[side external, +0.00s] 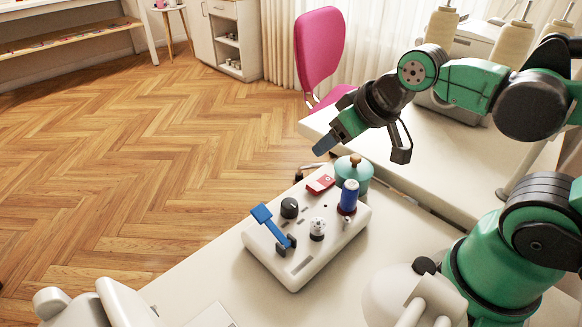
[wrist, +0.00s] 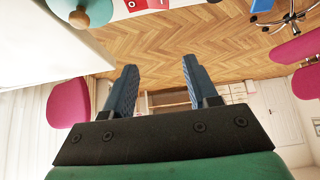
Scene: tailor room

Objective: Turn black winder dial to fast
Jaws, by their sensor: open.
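The black winder dial (side external: 290,207) sits on the white winder box (side external: 292,271), between a blue lever (side external: 270,226) and the back end of the box. My gripper (side external: 362,150) is in the air above and behind the box, up and to the right of the dial, and apart from it. In the wrist view my gripper (wrist: 158,82) shows two blue fingers spread apart with nothing between them. The dial does not show clearly in the wrist view. I cannot read any speed marks around the dial.
A blue thread spool (side external: 348,195), a silver knob (side external: 318,227) and a red piece (side external: 321,183) are on or beside the box. A teal pot with a wooden knob (side external: 354,172) stands behind it. A pink chair (side external: 319,48) stands beyond the table.

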